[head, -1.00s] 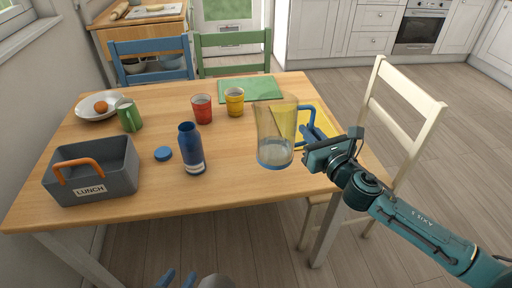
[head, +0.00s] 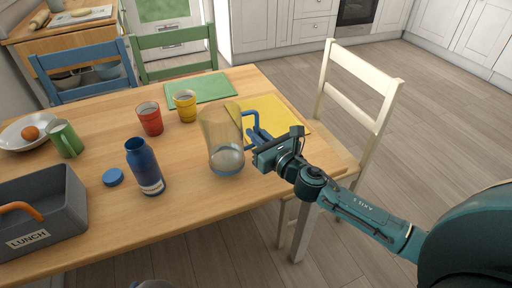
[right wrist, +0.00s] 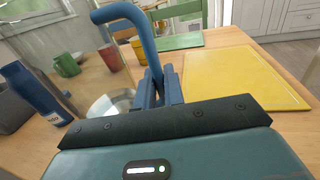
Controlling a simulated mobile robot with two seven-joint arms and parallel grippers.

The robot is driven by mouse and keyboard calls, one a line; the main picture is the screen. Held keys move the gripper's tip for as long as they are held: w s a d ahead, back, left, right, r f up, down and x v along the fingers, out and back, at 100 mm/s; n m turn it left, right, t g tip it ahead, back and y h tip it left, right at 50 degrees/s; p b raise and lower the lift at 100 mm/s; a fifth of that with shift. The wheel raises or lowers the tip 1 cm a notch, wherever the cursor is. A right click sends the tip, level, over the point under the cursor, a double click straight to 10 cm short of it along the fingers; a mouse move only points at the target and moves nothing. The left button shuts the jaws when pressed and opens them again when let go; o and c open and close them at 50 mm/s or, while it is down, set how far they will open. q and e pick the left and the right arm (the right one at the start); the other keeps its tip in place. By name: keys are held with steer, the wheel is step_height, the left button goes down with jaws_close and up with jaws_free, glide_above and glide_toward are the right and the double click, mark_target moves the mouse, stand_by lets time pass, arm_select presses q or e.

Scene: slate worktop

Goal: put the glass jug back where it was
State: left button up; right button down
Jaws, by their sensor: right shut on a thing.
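The clear glass jug (head: 224,148) has a blue base and a blue handle (head: 250,118). It is upright at the right part of the wooden table; I cannot tell whether its base touches the top. My right gripper (head: 259,138) is shut on the handle from the right. In the right wrist view the fingers (right wrist: 158,90) close around the lower end of the handle (right wrist: 140,28), and part of the clear jug body (right wrist: 98,88) shows at left. My left gripper is out of the head view.
A yellow placemat (head: 277,112) lies right of the jug and is empty; a green one (head: 200,88) lies behind. Red (head: 150,119) and yellow (head: 185,106) cups, a blue bottle (head: 144,167), its cap (head: 113,177) and a lunch box (head: 70,202) stand left. A cream chair (head: 354,90) is at right.

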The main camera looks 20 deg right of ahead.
step_height(320, 180, down, 3)
steer(key=shift+r+b, duration=0.1)
steer(key=shift+b, duration=0.55)
steer(key=shift+f, duration=0.25)
steer(key=c, duration=1.5)
jaws_free()
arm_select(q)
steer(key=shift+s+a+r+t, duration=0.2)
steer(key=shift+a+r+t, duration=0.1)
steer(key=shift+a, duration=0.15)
